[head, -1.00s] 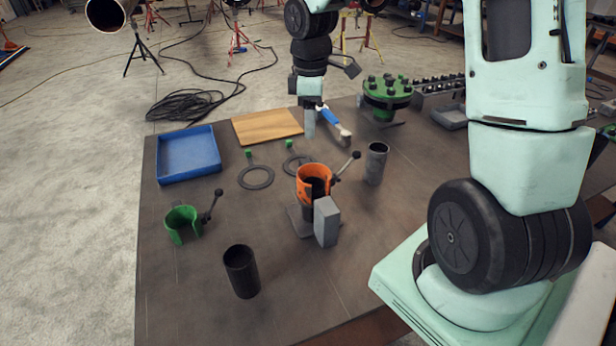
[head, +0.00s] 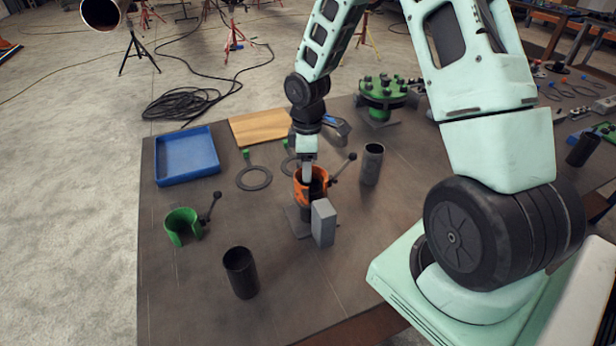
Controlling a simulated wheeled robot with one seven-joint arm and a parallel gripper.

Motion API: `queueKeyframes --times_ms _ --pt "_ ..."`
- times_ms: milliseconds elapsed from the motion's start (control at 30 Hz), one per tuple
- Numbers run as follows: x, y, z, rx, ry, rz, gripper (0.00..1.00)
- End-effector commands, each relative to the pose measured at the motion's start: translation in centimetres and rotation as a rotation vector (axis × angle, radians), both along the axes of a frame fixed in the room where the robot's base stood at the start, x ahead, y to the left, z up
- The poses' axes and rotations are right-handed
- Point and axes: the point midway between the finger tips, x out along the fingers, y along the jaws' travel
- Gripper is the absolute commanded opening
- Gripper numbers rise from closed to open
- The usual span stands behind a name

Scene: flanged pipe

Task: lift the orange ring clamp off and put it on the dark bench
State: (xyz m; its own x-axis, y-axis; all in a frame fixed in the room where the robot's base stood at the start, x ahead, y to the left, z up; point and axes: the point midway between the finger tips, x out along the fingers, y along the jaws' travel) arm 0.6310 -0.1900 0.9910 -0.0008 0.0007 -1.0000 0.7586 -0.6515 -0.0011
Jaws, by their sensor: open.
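The orange ring clamp (head: 299,190) sits upright around a dark pipe stub on a small grey stand near the middle of the dark bench (head: 200,285). Its lever with a black ball end sticks out to the upper right. My gripper (head: 307,176) points down at the clamp's top rim, its fingertips overlapping the rim in the picture. It is open; I cannot tell whether it touches the clamp. The gripper and wrist hide part of the clamp's back.
A grey block (head: 324,222) stands right in front of the clamp. A grey tube (head: 372,163) is to the right, a green clamp (head: 183,226) and black tube (head: 241,272) to the left. A blue tray (head: 187,157) lies behind. The bench's front left is mostly clear.

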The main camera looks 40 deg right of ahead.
Motion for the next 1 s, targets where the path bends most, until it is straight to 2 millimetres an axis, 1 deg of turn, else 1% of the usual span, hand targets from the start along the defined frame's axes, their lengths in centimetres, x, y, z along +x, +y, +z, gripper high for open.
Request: queueKeyframes --times_ms 167,200,267,300,367,667,767,867,1000 --pt "0.0 0.0 0.0 -0.001 -0.001 0.0 0.57" --pt "0.0 0.0 0.0 0.0 0.0 0.0 0.46" --pt "0.0 0.0 0.0 0.0 0.0 0.0 0.29" --pt "0.0 0.0 0.0 0.0 0.0 0.0 0.18" --pt "0.0 0.0 0.0 0.001 -0.001 0.0 0.01" --pt "0.1 0.1 0.1 0.001 -0.002 0.001 0.0" --pt "0.2 0.1 0.7 0.001 -0.005 0.0 0.0" --pt "0.2 0.1 2.0 0.0 -0.008 0.0 0.0" --pt "0.2 0.1 4.7 0.0 -0.009 -0.001 0.0"
